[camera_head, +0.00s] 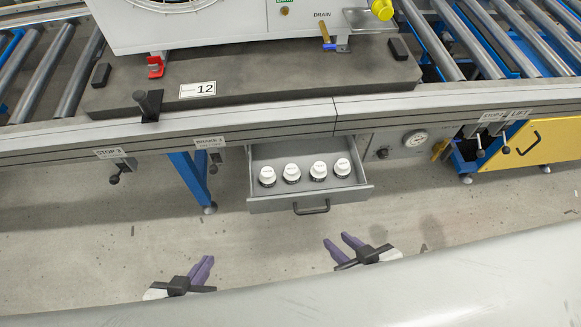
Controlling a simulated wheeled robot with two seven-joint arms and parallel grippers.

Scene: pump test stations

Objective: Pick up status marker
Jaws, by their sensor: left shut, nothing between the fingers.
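Several status markers stand upright in a row in an open grey drawer (225,205). They have white tops with small print, too small to read, and dark bases. They are the leftmost marker (267,175), a second marker (291,174), a third marker (318,171) and the rightmost marker (342,168). My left gripper (206,260) is shut and empty, below and left of the drawer in the picture. My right gripper (337,239) has its purple fingers apart and is empty, below the drawer handle (311,208). Neither gripper touches a marker.
The drawer sits under a conveyor edge (280,122) carrying a grey pallet (260,82) with a white machine (230,25). Stop and brake levers hang along the rail. A blue leg (188,180) stands left of the drawer. The floor between grippers and drawer is clear.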

